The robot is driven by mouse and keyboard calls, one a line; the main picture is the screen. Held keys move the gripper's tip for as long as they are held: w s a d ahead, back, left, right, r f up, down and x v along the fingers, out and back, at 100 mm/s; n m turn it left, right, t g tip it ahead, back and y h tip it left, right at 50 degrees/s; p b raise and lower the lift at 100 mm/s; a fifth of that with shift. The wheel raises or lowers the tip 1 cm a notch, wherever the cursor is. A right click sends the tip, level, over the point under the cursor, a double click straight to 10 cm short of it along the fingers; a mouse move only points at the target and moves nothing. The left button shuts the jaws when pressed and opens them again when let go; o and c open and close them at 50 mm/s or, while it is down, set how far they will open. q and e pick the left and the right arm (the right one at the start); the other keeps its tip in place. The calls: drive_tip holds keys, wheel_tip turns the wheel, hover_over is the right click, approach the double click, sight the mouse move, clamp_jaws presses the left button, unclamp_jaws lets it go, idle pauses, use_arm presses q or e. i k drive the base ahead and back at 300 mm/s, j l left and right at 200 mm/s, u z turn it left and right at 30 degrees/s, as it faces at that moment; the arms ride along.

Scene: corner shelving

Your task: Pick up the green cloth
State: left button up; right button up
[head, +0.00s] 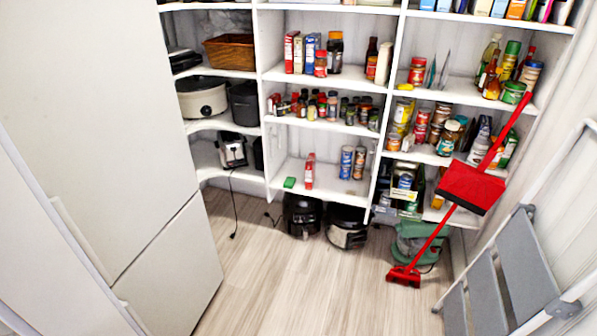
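A small green item (289,182), which looks like the folded green cloth, lies at the front left of the lowest middle shelf (322,191). A slim red-and-white container (309,171) stands just to its right. It is too small in the head view to make out its fabric. Neither of my grippers is in view.
Cans (346,162) stand farther right on the same shelf. Black appliances (346,226) sit on the floor below. A red broom and dustpan (470,188) lean at the right, near a folded step ladder (520,262). The wooden floor (290,285) in front is clear.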

sight(289, 183)
drive_tip(key=i, duration=0.65)
drive_tip(key=i+z, duration=0.15)
drive_tip(key=i, duration=0.55)
drive_tip(key=i+j, duration=0.1)
drive_tip(key=i, duration=0.55)
drive_tip(key=i+z, duration=0.1)
drive_tip(key=i, duration=0.55)
drive_tip(key=i+j+z, duration=0.1)
drive_tip(key=i, duration=0.55)
drive_tip(key=j, duration=0.1)
